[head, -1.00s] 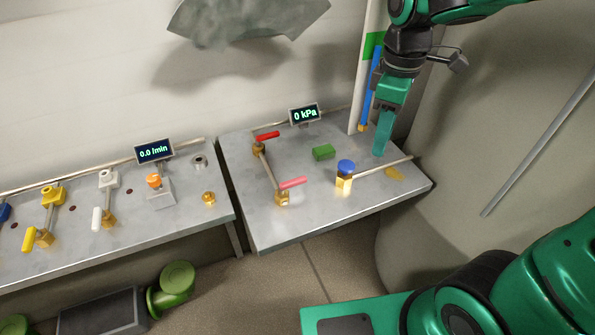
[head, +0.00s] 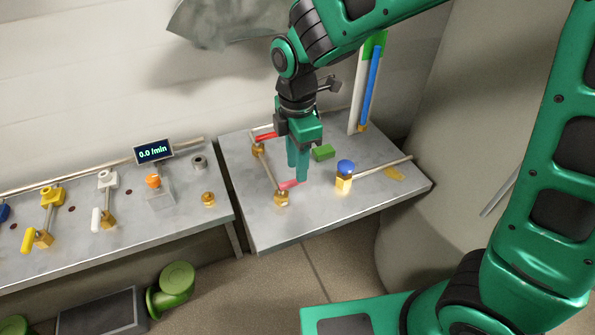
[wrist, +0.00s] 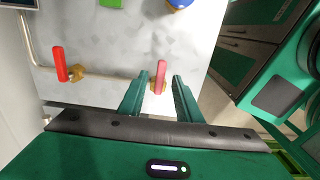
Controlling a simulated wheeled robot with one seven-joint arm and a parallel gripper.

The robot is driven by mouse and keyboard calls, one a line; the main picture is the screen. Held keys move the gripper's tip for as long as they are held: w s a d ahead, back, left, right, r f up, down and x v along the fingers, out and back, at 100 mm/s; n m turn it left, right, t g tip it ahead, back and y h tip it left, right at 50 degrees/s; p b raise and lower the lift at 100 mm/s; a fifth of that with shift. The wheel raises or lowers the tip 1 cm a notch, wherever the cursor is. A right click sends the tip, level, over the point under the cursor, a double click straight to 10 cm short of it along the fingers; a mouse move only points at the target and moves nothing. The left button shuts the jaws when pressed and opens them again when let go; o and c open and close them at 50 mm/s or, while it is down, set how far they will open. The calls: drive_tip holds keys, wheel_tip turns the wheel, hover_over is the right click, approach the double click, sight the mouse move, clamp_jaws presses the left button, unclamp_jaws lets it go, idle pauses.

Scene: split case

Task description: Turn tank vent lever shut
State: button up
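A pink-red lever (head: 288,185) sits on a brass valve (head: 281,199) near the front left of the right-hand bench. A darker red lever (head: 266,136) sits on another brass valve (head: 258,149) at the back, joined to the first by a pipe. I see no label telling which is the tank vent lever. My gripper (head: 298,179) points down over the pink-red lever. In the wrist view my gripper (wrist: 162,76) is open, with a finger on either side of the pink-red lever (wrist: 160,72) and gaps showing. The red lever (wrist: 59,64) stands clear to the left.
A green block (head: 323,152) and a blue-knobbed valve (head: 346,167) stand to the right on the metal bench (head: 320,215). A blue-and-white column (head: 368,85) rises behind. The left bench holds several valves and a 0.0 l/min display (head: 154,151).

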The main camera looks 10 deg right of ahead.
sight(293, 183)
drive_tip(key=shift+f, duration=1.7)
clamp_jaws()
